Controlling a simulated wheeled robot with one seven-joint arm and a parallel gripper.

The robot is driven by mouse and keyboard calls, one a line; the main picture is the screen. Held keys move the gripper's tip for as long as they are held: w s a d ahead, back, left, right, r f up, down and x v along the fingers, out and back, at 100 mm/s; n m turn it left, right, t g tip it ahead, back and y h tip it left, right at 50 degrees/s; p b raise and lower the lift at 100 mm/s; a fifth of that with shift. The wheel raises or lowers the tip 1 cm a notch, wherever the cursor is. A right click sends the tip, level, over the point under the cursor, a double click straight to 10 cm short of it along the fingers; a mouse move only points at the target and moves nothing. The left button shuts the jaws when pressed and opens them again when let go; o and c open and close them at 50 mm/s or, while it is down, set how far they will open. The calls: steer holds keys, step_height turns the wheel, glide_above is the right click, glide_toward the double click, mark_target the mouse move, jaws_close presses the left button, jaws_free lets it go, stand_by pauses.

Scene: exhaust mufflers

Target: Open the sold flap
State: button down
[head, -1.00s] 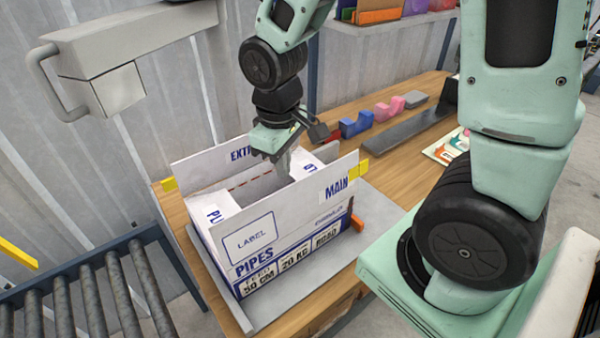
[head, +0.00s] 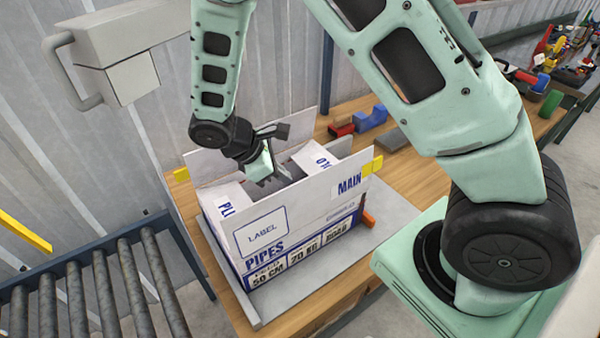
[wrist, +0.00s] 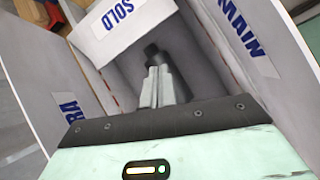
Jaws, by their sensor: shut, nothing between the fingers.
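An open white carton (head: 300,240) marked PIPES stands on the bench. At its right end, the flap (head: 318,163), whose lettering appears to read SOLO, slants; it also shows in the wrist view (wrist: 122,32). The MAIN flap (head: 310,205) stands up in front and the EXTRA flap (head: 295,128) stands up behind. The PLUS flap (head: 228,197) slopes at the left end. My gripper (head: 268,180) reaches down into the opening, left of the SOLO flap. In the wrist view its fingers (wrist: 155,75) are together and empty; I cannot tell if they touch the flap.
Yellow clips (head: 373,165) sit at the carton's corners. A grey tray (head: 388,230) lies under the carton. Red and blue blocks (head: 370,119) lie behind it on the bench. A roller conveyor (head: 95,285) is at left, a grey lever-handled fixture (head: 120,50) at upper left.

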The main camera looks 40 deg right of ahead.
mark_target(324, 167)
steer(key=w+d+f+n+h+p, duration=0.1)
steer(key=d+f, duration=0.1)
steer(key=f, duration=0.1)
steer(key=w+d+f+n+t+h+p, duration=0.1)
steer(key=d+f+n, duration=0.1)
steer(key=f, duration=0.1)
steer(key=w+d+f+n+h+p, duration=0.1)
steer(key=d+f, duration=0.1)
steer(key=f, duration=0.1)
steer(key=shift+w+d+f+h+p, duration=0.1)
steer(key=shift+f+h+p, duration=0.2)
steer(key=shift+f, duration=0.05)
steer(key=shift+d+r+p, duration=0.15)
steer(key=shift+r+p, duration=0.45)
steer(key=shift+d+r+p, duration=0.15)
steer(key=shift+r+p, duration=0.7)
steer(key=shift+r, duration=0.15)
steer(key=shift+w, duration=0.1)
